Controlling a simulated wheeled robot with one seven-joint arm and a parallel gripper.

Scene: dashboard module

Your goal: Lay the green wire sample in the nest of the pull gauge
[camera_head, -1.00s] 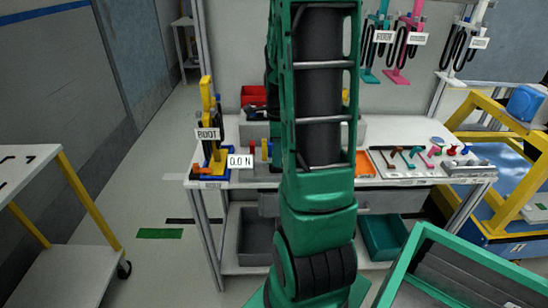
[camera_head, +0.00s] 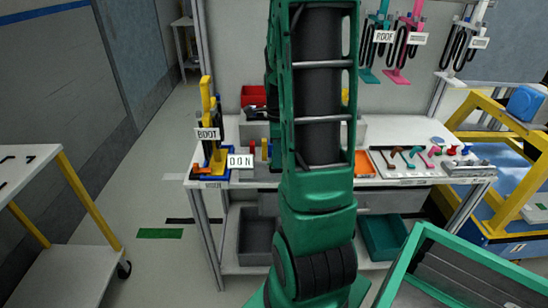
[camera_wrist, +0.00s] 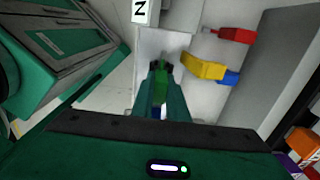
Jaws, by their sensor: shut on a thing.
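My gripper (camera_wrist: 161,68) points away over a pale grey bench surface in the wrist view. It is shut on a green piece (camera_wrist: 159,86), which looks like the green wire sample; its ends are hard to make out. In the head view my arm hides the gripper and the sample. I cannot make out the nest.
Red (camera_wrist: 237,35), yellow (camera_wrist: 203,67) and blue (camera_wrist: 229,77) pieces lie just right of my gripper in the wrist view. A tray of coloured tools (camera_head: 413,158) is on the bench's right side. A red bin (camera_head: 253,96) stands at the back.

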